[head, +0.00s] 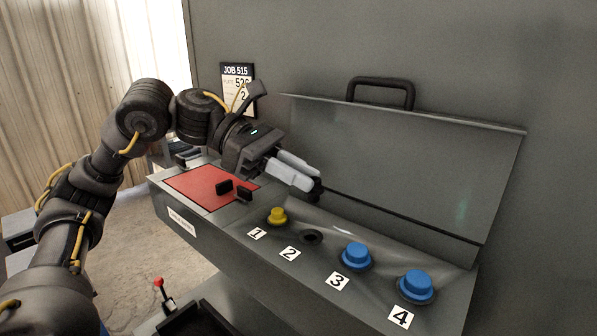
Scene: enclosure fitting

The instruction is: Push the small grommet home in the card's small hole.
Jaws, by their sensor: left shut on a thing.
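My left gripper (308,186) is shut on a small dark piece (316,192), which looks like the grommet, and holds it above the sloped panel. The fingers hide part of it. Below it and slightly left is hole 2 (311,237), small and dark, with nothing raised in it. A small yellow plug (277,216) stands in position 1. Larger blue plugs stand in position 3 (355,256) and position 4 (416,285). The job card (236,72) hangs on the wall. It reads JOB 515; my arm partly covers its lower lines. My right gripper is out of view.
A raised grey lid (420,160) with a black handle (381,88) stands behind the panel. A red-knobbed lever (158,283) stands below, in front.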

